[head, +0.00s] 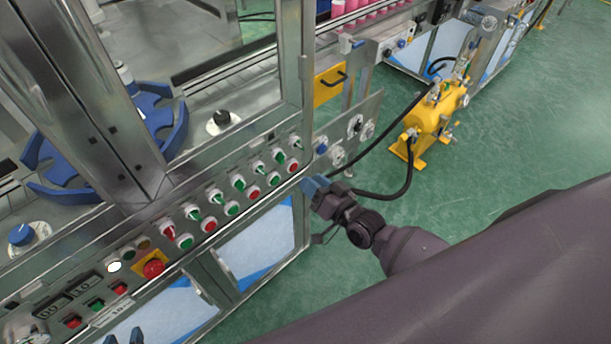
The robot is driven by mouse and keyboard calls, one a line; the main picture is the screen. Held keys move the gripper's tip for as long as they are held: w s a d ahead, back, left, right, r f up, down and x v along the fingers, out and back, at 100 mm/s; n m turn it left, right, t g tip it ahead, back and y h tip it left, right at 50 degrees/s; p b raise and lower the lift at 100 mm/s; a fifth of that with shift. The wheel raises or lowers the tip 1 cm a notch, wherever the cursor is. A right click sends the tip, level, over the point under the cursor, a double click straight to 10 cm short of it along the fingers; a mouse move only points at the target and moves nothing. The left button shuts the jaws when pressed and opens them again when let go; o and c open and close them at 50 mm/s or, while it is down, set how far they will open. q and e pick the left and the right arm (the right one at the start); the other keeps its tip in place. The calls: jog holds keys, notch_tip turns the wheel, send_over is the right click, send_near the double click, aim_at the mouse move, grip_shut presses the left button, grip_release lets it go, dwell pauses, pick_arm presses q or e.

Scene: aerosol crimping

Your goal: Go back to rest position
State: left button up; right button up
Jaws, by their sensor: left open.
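My right arm comes in from the right, and its gripper (315,187) has blue fingertips close to the right front corner of the machine's control panel (222,222). I cannot tell whether it touches the panel or whether its jaws are open, as the fingers overlap from this angle. My left gripper (123,337) shows only as two dark blue fingertips at the bottom edge, in front of the machine's lower doors. They are apart, with nothing visible between them. The rest of the left arm is out of view.
The control panel carries several green and red knobs and a red emergency button (153,268). Blue star wheels (165,118) stand behind the metal frame. A yellow pump unit (432,122) with black hoses stands on the green floor (520,110). Pink cans (350,12) line the conveyor at the back.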

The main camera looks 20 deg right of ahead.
jog(key=shift+s, duration=0.1)
dwell(0.5)
jog(key=s+d+f+n+g+h, duration=0.1)
jog(key=s+d+f+g+h, duration=0.1)
jog(key=s, duration=0.6)
jog(key=s+d+f+n+g+h, duration=0.2)
jog(key=s+d+f+g+h, duration=0.1)
jog(key=s, duration=0.5)
jog(key=shift+s+d+f+h, duration=0.25)
jog(key=shift+d+f+h, duration=0.1)
jog(key=shift+d+h, duration=0.5)
dwell(0.8)
